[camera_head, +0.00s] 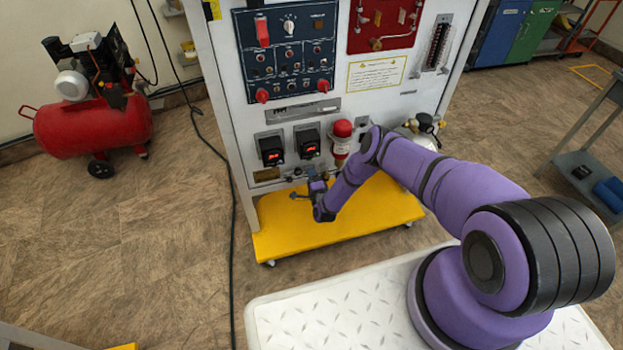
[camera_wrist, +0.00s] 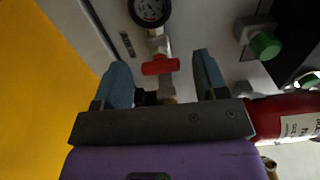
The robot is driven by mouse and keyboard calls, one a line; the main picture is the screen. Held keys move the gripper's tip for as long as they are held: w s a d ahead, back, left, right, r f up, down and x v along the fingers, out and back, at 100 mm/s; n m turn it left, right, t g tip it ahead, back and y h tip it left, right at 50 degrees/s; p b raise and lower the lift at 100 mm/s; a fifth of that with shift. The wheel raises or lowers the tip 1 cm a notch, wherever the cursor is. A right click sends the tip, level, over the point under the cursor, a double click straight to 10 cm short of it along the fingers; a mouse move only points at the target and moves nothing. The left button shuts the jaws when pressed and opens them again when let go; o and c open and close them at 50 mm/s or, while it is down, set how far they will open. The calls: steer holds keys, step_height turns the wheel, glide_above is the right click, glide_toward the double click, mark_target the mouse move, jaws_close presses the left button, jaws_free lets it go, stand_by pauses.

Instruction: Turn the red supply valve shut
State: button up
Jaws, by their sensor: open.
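The red supply valve handle (camera_wrist: 160,65) shows in the wrist view on a brass and grey pipe fitting, just below a round black gauge (camera_wrist: 150,10). My gripper (camera_wrist: 162,75) is open, with one grey-blue finger on each side of the valve fitting. The handle lies between the fingertips, with a visible gap to each finger. In the head view my gripper (camera_head: 299,192) is at the lower front of the white panel, above the yellow base. The red handle cannot be made out there.
A red cylinder (camera_wrist: 290,120) with a white label and a green knob (camera_wrist: 265,45) lie right of my gripper in the wrist view. The trainer's yellow base (camera_head: 345,216) is under my arm. A red compressor (camera_head: 92,125) stands on the floor at left.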

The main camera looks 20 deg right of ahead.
steer(key=s, duration=1)
steer(key=shift+s, duration=0.4)
